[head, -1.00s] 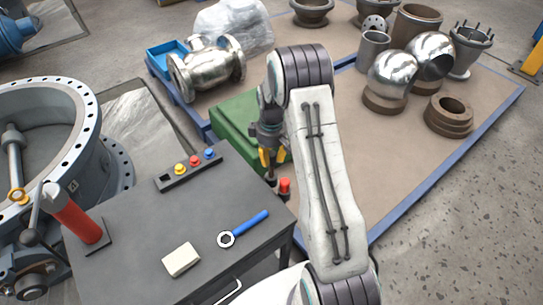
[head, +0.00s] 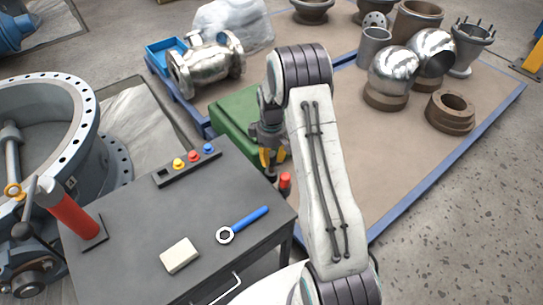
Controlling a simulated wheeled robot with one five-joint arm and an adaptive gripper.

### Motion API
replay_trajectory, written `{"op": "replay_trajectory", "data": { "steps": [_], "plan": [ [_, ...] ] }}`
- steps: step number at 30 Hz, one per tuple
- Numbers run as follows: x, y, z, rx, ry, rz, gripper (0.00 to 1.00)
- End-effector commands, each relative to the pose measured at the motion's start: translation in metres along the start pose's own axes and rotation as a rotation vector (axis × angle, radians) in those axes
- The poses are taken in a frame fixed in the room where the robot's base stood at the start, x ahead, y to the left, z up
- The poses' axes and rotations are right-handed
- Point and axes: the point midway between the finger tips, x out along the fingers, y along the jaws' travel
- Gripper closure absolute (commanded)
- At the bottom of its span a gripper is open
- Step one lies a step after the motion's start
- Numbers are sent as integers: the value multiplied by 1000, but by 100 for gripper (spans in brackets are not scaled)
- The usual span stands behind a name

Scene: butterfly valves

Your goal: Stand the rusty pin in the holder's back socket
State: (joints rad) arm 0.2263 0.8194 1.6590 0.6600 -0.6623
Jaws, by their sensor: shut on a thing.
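The holder (head: 212,161) is a dark narrow bar on the grey cabinet top. Yellow, red and blue round-topped pins stand in it, and a square socket at its left end looks empty. My gripper (head: 272,160), with yellow fingertips, hangs to the right of the holder, above the cabinet's far right corner. It is shut on a small dark brownish piece (head: 271,174), likely the rusty pin, mostly hidden by the fingers. A short red cylinder (head: 285,182) shows just right of it, beside my arm; what it rests on is hard to tell.
The cabinet top (head: 160,222) carries a blue-handled ring wrench (head: 248,219), a cream block (head: 180,255) and a red cylinder on a dark base (head: 73,214). A green box (head: 232,118) stands behind. A large flanged valve (head: 50,110) is at left.

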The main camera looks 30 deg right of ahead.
Motion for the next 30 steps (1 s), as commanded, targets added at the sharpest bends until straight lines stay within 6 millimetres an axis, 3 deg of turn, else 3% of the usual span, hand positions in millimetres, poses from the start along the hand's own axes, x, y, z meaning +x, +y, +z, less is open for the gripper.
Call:
{"op": "replay_trajectory", "data": {
  "steps": [30],
  "plan": [
    [28, 0, 0, 0, 0, 0, 100]
  ]
}}
